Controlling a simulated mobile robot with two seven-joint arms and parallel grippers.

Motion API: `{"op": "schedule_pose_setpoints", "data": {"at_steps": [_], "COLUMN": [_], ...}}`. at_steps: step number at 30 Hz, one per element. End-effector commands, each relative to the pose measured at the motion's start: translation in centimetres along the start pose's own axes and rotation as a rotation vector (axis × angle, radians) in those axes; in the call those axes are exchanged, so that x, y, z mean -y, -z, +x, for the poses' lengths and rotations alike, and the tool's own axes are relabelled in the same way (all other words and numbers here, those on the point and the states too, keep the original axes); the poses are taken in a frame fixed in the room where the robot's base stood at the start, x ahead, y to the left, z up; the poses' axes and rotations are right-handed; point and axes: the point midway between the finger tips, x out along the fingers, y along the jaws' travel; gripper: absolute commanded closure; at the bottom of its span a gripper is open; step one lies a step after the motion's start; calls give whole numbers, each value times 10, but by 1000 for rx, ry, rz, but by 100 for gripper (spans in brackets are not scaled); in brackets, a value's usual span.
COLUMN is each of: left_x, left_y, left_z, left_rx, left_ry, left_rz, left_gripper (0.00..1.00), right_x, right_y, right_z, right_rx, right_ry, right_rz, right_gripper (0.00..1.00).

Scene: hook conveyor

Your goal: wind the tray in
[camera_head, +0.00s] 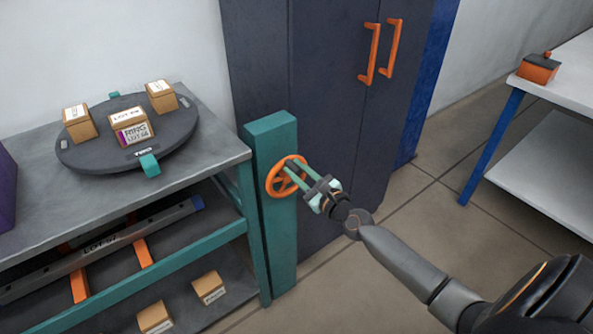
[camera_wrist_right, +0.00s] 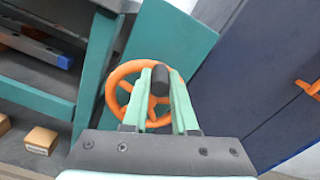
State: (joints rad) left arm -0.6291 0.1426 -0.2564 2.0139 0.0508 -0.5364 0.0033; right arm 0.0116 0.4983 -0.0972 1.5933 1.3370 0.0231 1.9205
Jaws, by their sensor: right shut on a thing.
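An orange handwheel (camera_head: 274,180) is mounted on a teal post (camera_head: 270,230) at the right end of the bench. My right gripper (camera_head: 293,170) reaches it from the right and is shut on the wheel's dark knob. In the right wrist view the knob (camera_wrist_right: 160,75) sits between the two pale green fingers, at the upper right of the wheel (camera_wrist_right: 120,72). A long grey piece with a label (camera_head: 45,268), which may be the tray, lies across orange rails (camera_head: 79,287) below the bench top. Its left end is out of view. My left gripper is not in view.
A round dark turntable (camera_head: 85,160) with several cardboard boxes stands on the bench top. Two boxes (camera_head: 208,287) sit on the lower shelf. A dark cabinet (camera_head: 320,80) stands behind the post. A white table (camera_head: 560,100) is at the right, with clear floor between.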

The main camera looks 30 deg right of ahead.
Motion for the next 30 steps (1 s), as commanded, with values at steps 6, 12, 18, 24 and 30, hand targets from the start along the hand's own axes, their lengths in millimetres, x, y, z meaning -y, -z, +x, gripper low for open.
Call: {"op": "schedule_pose_setpoints", "data": {"at_steps": [6,12,18,24,30], "left_x": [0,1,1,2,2], "left_y": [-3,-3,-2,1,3], "left_z": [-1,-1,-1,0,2], "left_rx": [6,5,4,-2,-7], "left_ry": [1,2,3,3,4], "left_rz": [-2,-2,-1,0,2], "left_gripper": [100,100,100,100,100], "right_x": [1,0,0,0,-1], "right_y": [1,1,0,2,2], "right_z": [0,0,-1,-16,-50], "right_rx": [-2,-1,-1,-3,-4], "right_ry": [1,1,0,-1,-1], "right_rz": [-2,-3,-3,-3,-4], "right_gripper": [59,44,44,44,44]}}
